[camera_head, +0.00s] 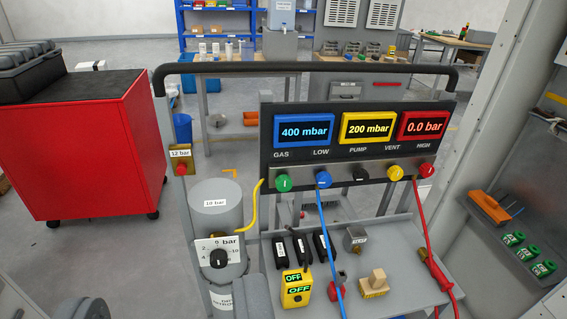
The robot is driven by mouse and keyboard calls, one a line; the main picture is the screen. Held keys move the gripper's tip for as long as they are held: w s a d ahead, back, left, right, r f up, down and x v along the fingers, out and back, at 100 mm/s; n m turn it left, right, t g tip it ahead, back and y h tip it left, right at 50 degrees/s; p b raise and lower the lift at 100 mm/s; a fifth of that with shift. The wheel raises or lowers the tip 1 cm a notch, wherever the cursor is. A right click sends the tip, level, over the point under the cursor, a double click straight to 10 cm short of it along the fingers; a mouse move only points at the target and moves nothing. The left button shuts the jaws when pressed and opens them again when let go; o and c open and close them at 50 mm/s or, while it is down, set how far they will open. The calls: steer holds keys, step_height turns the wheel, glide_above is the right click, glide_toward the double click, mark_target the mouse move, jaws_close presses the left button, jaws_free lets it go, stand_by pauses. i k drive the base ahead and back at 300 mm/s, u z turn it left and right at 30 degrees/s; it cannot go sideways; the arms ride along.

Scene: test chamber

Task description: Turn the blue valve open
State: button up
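The blue valve (323,179) is a round blue knob on the lower strip of a dark panel (350,155) on a grey cart. It sits below the blue display reading 400 mbar, between a green knob (284,183) and a black knob (360,174). A blue hose (330,235) runs down from it. I cannot tell from its look whether it is open or closed. My gripper does not show in this view, and nothing covers the valve.
A yellow knob (395,173) and a red knob (427,170) with a red hose are further right. A black handle bar (310,67) spans above the panel. A grey cylinder (215,215) stands left. A red cabinet (85,150) is far left. A yellow OFF box (296,289) lies below.

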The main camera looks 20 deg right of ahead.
mark_target(324, 180)
steer(key=z, duration=0.15)
steer(key=i, duration=0.9)
steer(key=z, duration=0.5)
